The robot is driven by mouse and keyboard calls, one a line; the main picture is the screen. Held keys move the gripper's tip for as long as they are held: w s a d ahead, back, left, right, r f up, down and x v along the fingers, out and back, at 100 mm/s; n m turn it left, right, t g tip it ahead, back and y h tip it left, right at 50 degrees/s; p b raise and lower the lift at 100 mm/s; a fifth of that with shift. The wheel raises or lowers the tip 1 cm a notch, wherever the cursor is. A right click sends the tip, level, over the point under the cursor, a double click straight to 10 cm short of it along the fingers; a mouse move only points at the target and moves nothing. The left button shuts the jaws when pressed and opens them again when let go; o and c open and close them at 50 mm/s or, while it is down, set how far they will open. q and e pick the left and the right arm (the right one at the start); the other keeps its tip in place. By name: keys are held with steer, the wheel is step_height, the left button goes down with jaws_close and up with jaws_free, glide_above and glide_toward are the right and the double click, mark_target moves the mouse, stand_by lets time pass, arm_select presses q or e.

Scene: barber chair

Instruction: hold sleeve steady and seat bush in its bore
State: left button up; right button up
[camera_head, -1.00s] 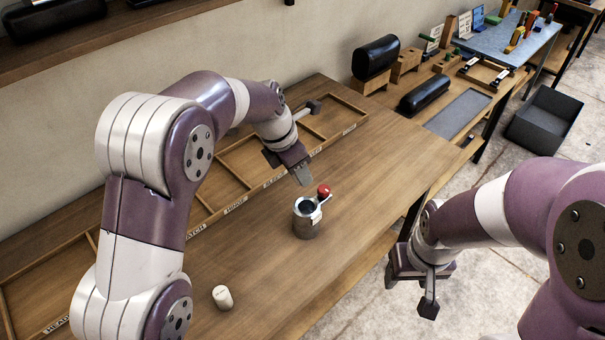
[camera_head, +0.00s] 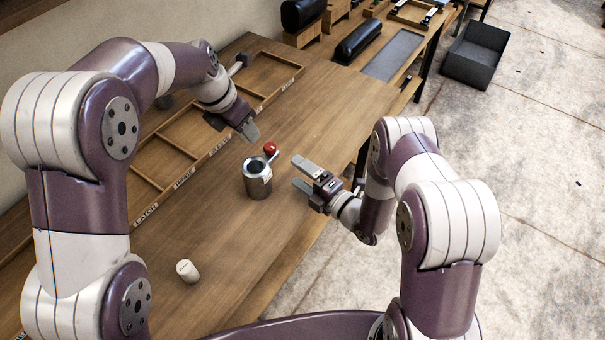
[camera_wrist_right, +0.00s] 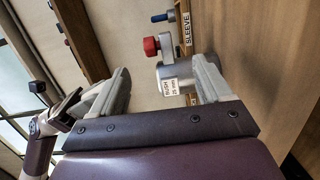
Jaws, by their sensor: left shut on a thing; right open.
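The sleeve (camera_head: 258,184), a grey metal cylinder with an open bore, stands upright on the bench. A red-knobbed lever (camera_head: 270,149) is at its rim. In the right wrist view the sleeve (camera_wrist_right: 171,70) carries a "BUSH 25 mm" tag. My left gripper (camera_head: 248,130) is shut, just behind and above the sleeve; what it grips is hidden. My right gripper (camera_head: 301,174) is open and empty, right of the sleeve, its fingers pointing towards it. In the wrist view the sleeve shows beyond the fingers, nearer the right-hand one. I cannot identify the bush for certain.
A cream cylinder (camera_head: 187,271) stands on the bench at the front left. A labelled wooden divided tray (camera_head: 182,179) runs along the wall side. A black roll (camera_head: 358,40) and a grey mat (camera_head: 392,55) lie beyond. Bench around the sleeve is mostly clear.

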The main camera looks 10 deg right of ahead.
mark_target(273, 154)
steer(key=x, duration=1.2)
steer(key=shift+r, duration=0.15)
steer(key=shift+s, duration=0.1)
steer(key=c, duration=1.3)
